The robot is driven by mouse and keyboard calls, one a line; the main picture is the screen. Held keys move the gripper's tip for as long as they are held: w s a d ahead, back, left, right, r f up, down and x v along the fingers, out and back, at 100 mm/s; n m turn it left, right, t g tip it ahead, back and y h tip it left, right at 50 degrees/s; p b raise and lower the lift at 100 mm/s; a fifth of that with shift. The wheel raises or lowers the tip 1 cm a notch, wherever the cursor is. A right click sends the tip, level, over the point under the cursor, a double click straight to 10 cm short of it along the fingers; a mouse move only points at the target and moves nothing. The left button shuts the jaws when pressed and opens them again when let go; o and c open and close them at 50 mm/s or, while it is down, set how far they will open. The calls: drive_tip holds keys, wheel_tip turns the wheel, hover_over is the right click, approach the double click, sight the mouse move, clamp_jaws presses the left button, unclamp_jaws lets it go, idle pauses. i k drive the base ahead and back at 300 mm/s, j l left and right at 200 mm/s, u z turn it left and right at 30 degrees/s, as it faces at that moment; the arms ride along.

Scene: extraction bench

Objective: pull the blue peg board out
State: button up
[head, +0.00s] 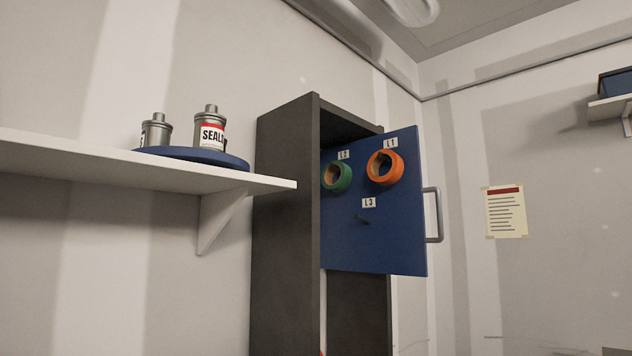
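The blue peg board (370,235) is an upright panel in the dark cabinet (285,220), with its right part standing out past the cabinet's front edge. A grey handle (433,215) is on its right edge. A green ring (337,176) hangs by label L2 and an orange ring (385,168) by label L1. The peg by label L3 (368,202) is bare. How far the board reaches back into the cabinet is hidden by the cabinet's side. My gripper is not in view.
A white wall shelf (100,163) at left holds a blue round tray (195,154) with two metal cans, one can (210,130) labelled "SEAL". A notice (505,212) is on the right wall. Space right of the handle looks clear.

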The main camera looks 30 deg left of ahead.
sight(369, 226)
drive_tip(key=i+u, duration=0.35)
drive_tip(key=i+l+u, duration=0.15)
drive_tip(key=u, duration=0.2)
drive_tip(key=i+l+u, duration=0.3)
drive_tip(key=j, duration=0.1)
